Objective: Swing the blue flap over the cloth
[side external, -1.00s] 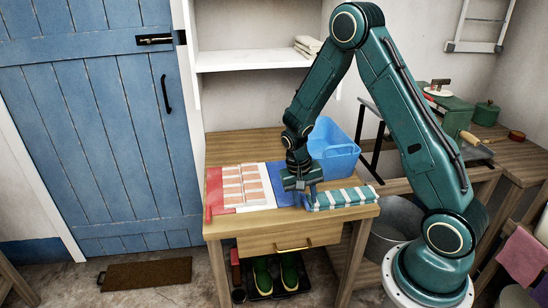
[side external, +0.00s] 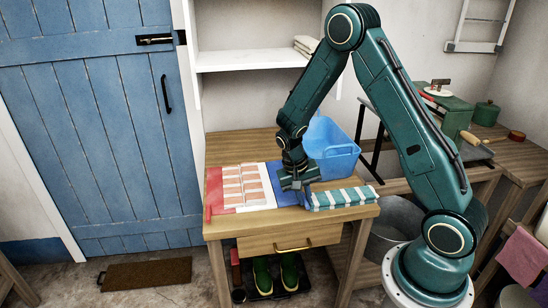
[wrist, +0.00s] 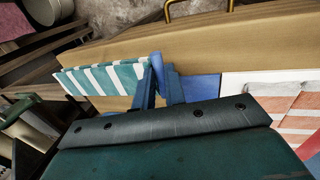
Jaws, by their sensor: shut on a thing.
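An orange-and-white patterned cloth (side external: 243,184) lies flat on a white panel, with a red flap (side external: 214,188) on its left. The blue flap (side external: 283,197) is on the right of the white panel. In the wrist view the blue flap (wrist: 203,88) shows beside the fingers, with the cloth (wrist: 285,103) at the right. My gripper (side external: 297,187) is low over the right side of the blue flap. In the wrist view my gripper (wrist: 162,85) is shut on a blue edge, which looks like the flap's. The exact contact is partly hidden by the fingers.
A teal-and-white striped cloth (side external: 343,197) lies close to the right of my gripper. A blue tub (side external: 332,150) stands behind it on the wooden table (side external: 236,146). The table's back left is bare. A drawer (side external: 275,243) is at the front.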

